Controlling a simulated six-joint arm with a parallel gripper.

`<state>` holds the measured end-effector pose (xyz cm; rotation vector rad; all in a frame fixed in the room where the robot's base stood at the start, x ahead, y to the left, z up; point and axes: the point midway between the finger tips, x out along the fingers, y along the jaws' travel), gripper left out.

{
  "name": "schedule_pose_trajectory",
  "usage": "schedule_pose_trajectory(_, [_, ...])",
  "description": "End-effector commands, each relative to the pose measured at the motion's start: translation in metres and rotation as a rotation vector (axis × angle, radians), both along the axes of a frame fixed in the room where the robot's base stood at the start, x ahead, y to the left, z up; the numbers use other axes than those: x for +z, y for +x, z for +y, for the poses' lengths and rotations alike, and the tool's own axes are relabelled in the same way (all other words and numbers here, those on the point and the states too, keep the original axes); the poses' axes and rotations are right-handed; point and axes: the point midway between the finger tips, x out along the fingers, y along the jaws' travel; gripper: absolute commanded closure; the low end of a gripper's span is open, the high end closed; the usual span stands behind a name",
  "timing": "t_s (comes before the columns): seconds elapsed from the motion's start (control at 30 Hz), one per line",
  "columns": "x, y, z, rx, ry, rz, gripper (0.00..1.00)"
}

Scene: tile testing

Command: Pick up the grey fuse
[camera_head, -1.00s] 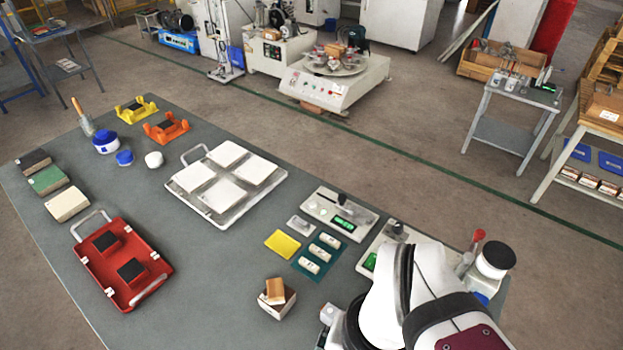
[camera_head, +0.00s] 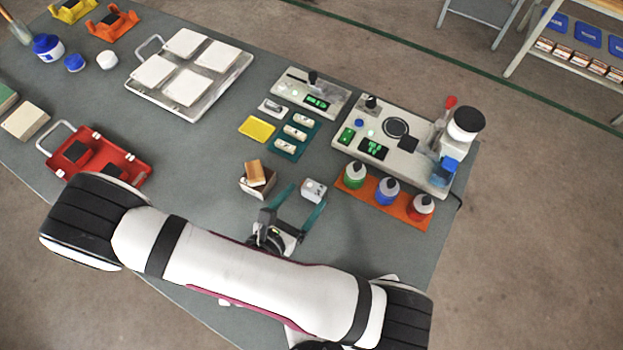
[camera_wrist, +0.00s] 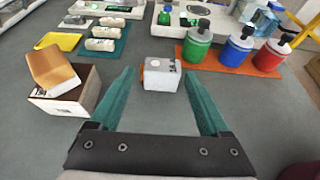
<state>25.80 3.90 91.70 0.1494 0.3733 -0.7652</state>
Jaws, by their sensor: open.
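My gripper (camera_head: 284,215) is open and empty, low over the table. Its two teal fingers also show in the wrist view (camera_wrist: 160,92). A small pale grey-white block (camera_head: 314,190) with dark marks on top stands ahead, between the finger lines; it also shows in the wrist view (camera_wrist: 160,75). Three pale cylinder-like fuses lie in a row on a teal mat (camera_head: 282,152), at the back left of the gripper. A small grey piece (camera_head: 271,106) lies beside that mat. I cannot tell for sure which of these is the grey fuse.
An open carton (camera_head: 258,184) with a brown block stands close left of the gripper. An orange tray (camera_head: 405,208) with green, blue and red bottles lies to the right. A yellow pad (camera_head: 257,128) and test devices (camera_head: 312,96) are behind. Bare table lies between the block and mat.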

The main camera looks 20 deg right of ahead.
Motion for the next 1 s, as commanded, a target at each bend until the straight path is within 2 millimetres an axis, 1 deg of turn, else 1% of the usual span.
schedule_pose_trajectory(0.03, [-0.004,0.005,-0.008,-0.007,-0.001,0.001,0.20])
schedule_pose_trajectory(0.1, [-0.008,0.013,-0.014,-0.006,0.000,0.000,0.20])
schedule_pose_trajectory(0.27, [-0.013,0.022,-0.023,-0.003,0.001,0.000,0.20])
schedule_pose_trajectory(0.5, [-0.032,0.050,-0.052,-0.006,0.003,0.000,0.20])
schedule_pose_trajectory(0.6, [-0.034,0.055,-0.056,-0.004,0.003,-0.003,0.20])
schedule_pose_trajectory(0.77, [-0.034,0.056,-0.056,-0.002,0.003,-0.003,0.20])
schedule_pose_trajectory(0.8, [-0.034,0.055,-0.055,-0.002,0.003,-0.003,0.24])
schedule_pose_trajectory(0.87, [-0.034,0.055,-0.055,-0.001,0.002,-0.002,0.34])
schedule_pose_trajectory(1.0, [-0.034,0.055,-0.055,-0.001,0.002,-0.002,0.60])
